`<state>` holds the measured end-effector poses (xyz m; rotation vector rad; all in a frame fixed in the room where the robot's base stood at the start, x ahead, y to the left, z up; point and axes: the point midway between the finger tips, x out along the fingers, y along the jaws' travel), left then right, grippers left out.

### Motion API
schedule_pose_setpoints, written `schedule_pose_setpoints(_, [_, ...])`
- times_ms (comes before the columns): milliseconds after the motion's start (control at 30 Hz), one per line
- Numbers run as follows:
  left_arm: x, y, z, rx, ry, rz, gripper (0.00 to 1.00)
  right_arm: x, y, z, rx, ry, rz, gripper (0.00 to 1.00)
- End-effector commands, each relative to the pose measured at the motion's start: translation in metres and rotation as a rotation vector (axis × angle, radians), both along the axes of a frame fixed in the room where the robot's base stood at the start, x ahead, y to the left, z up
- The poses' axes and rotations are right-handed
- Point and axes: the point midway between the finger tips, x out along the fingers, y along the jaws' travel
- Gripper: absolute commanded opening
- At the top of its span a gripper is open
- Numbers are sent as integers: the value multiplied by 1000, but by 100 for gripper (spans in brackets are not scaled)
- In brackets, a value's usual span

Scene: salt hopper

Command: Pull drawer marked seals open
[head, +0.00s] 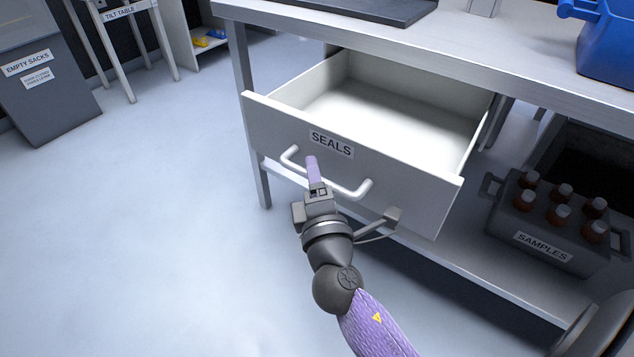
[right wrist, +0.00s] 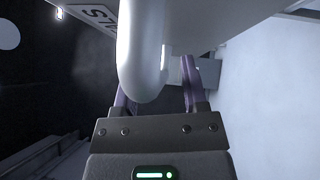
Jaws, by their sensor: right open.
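The drawer marked SEALS (head: 270,121) stands pulled well out from under the bench, and its inside looks bare and empty. Its white bar handle (head: 350,190) is on the front, below the label. My right gripper (head: 312,165) is at the handle, with one purple finger showing above the bar. In the right wrist view the handle (right wrist: 142,60) passes between the two purple fingers of the open gripper (right wrist: 155,95), which stand apart around it. I cannot tell whether a finger touches the bar. My left gripper is not in view.
The workbench (head: 400,45) holds a blue bin (head: 606,45) and a dark tray (head: 345,8). On the shelf below right stands a SAMPLES crate (head: 512,222) with several brown bottles. An EMPTY SACKS bin (head: 45,95) is far left. The floor left of the drawer is clear.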

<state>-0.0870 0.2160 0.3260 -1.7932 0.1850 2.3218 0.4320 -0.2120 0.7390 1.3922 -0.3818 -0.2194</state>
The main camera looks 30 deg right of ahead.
Motion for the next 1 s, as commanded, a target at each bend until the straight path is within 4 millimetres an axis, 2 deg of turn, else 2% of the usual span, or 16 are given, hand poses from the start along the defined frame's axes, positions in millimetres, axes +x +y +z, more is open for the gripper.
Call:
schedule_pose_setpoints(300, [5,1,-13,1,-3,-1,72,-62,25,-13,2,7,1,56])
schedule_pose_setpoints(433, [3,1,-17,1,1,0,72,-81,32,-15,0,5,0,56])
schedule_pose_setpoints(567, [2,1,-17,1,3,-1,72,-88,35,-14,0,2,0,56])
schedule_pose_setpoints(1000, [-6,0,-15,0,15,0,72,-88,35,-13,0,1,0,56])
